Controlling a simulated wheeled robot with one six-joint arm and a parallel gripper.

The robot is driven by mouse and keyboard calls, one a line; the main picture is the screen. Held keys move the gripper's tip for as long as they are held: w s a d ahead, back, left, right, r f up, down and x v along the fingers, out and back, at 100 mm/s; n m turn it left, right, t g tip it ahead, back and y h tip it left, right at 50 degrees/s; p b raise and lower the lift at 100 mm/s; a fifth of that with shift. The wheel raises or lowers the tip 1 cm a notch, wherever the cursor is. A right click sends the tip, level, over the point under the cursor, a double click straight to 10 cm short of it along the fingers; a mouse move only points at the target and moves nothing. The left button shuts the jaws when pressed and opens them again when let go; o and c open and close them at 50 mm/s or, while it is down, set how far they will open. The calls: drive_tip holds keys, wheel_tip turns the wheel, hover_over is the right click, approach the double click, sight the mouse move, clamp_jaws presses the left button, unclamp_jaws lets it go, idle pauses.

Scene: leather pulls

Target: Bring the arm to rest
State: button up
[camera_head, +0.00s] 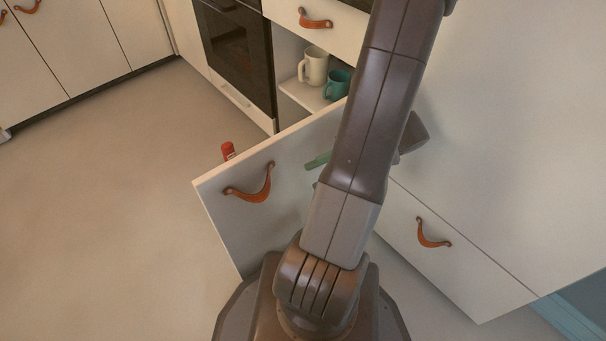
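My arm (372,110) rises from my base at the bottom middle and crosses the picture up to the top right. My gripper (317,172) is mostly hidden behind the arm. Two green finger parts stick out on the arm's left side, with a gap between them and nothing seen in it. They are in front of an open white cabinet door (222,205), to the right of its orange leather pull (252,187). The gripper appears clear of that pull.
A cream mug (314,66) and a teal mug (337,84) stand in the open cabinet behind the door. A red object (228,151) shows past the door's top edge. An oven (236,47) is further left. A white front with a leather pull (432,234) is at right. The left floor is clear.

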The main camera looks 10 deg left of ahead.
sight(268, 195)
drive_tip(key=shift+w+d, duration=0.1)
drive_tip(key=shift+d, duration=0.1)
drive_tip(key=shift+w+b+x, duration=0.2)
drive_tip(key=shift+b+x, duration=1.8)
drive_tip(key=shift+x, duration=4.95)
drive_tip(key=shift+r, duration=0.1)
